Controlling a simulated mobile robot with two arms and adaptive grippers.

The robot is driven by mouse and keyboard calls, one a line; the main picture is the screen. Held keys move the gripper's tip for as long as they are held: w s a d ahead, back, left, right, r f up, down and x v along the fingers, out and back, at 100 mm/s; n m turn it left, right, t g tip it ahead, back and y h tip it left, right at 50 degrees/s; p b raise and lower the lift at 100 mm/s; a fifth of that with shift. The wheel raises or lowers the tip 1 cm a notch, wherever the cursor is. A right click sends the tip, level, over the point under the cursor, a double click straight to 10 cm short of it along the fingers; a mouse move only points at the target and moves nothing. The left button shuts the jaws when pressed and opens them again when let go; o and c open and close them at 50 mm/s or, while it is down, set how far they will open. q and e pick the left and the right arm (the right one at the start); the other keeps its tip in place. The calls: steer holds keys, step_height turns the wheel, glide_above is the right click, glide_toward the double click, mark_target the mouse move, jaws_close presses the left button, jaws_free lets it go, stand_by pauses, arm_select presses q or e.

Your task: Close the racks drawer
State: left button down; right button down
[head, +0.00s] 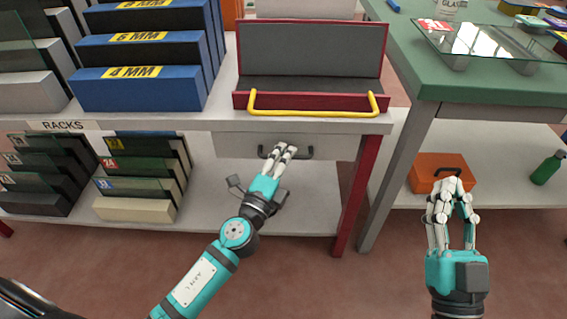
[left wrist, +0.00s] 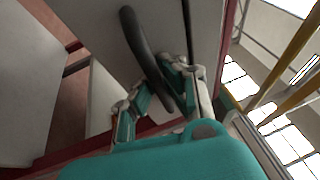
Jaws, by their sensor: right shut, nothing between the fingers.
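A pale drawer front (head: 237,146) with a dark curved handle (head: 308,153) sits under the bench top; how far it stands out is unclear. My left gripper (head: 286,150) is at the handle. In the left wrist view the dark handle (left wrist: 138,40) runs down between the fingers of my left gripper (left wrist: 166,72); whether they press on it is unclear. My right gripper (head: 455,188) is shut and empty, in front of the lower shelf on the right. A "RACKS" label (head: 62,126) is on the bench edge at left.
A red tray with a yellow handle (head: 315,113) sits on the bench above the drawer. Glass racks (head: 140,210) stand on the lower shelf at left. A red leg (head: 356,195) is right of the drawer. An orange box (head: 425,172) is behind my right gripper.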

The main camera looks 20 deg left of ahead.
arm_select(q)
steer(key=shift+a+f, duration=0.1)
steer(key=shift+f, duration=0.05)
steer(key=c, duration=1.6)
jaws_free()
steer(key=shift+c, duration=0.2)
steer(key=v, duration=1.2)
